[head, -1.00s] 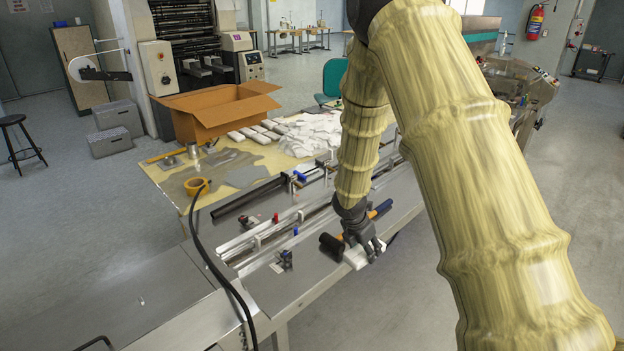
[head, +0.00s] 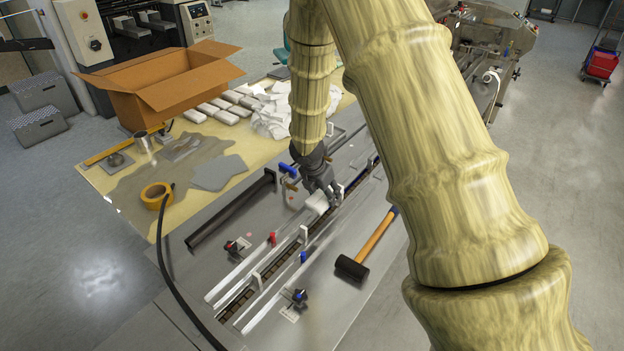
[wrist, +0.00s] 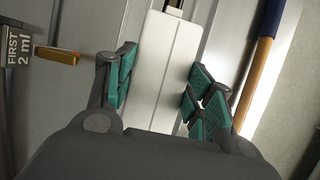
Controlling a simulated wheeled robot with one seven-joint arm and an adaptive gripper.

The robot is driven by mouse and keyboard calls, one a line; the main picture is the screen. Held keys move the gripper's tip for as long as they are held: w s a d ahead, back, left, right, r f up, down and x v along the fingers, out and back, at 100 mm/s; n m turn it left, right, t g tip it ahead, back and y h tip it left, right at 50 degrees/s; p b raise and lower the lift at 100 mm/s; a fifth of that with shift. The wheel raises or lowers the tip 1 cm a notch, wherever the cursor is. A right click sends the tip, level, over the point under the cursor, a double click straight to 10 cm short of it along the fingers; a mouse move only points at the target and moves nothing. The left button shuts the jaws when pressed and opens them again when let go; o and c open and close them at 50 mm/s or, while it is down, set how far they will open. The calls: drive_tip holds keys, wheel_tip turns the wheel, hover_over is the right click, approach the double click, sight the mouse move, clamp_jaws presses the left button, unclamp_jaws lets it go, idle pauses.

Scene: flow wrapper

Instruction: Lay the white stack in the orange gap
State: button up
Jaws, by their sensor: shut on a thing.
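My gripper (head: 326,198) is shut on the white stack (head: 316,203), a pale flat block. In the wrist view the stack (wrist: 164,70) lies lengthwise between the green finger pads (wrist: 160,88). In the head view it is over or in the dark chain channel (head: 236,306) between the metal rails; I cannot tell whether it touches the channel. A bit of the channel shows beyond the stack's far end in the wrist view. I cannot make out a clearly orange gap; the stretch under the stack and gripper is hidden.
A hammer (head: 368,242) lies on the machine bed right of the rails. Small red and blue clamp knobs (head: 272,238) and posts stand along the rails. Behind are a table with white packs (head: 210,108), an open cardboard box (head: 165,85) and a tape roll (head: 156,195). A black cable hangs at left.

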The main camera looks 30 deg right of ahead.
drive_tip(key=shift+w, duration=0.15)
drive_tip(key=shift+s+a+b, duration=0.15)
drive_tip(key=shift+s+b, duration=0.35)
drive_tip(key=shift+b, duration=0.05)
drive_tip(key=shift+s+f, duration=0.15)
drive_tip(key=shift+f, duration=0.05)
drive_tip(key=f+b, duration=0.1)
drive_tip(key=w+f+b, duration=0.1)
drive_tip(key=f, duration=0.1)
drive_tip(key=shift+w, duration=0.1)
drive_tip(key=shift+s+f+b, duration=0.35)
drive_tip(key=shift+b, duration=0.45)
drive_tip(key=shift+w+f+b, duration=0.15)
drive_tip(key=shift+f+b, duration=0.35)
drive_tip(key=shift+f, duration=0.4)
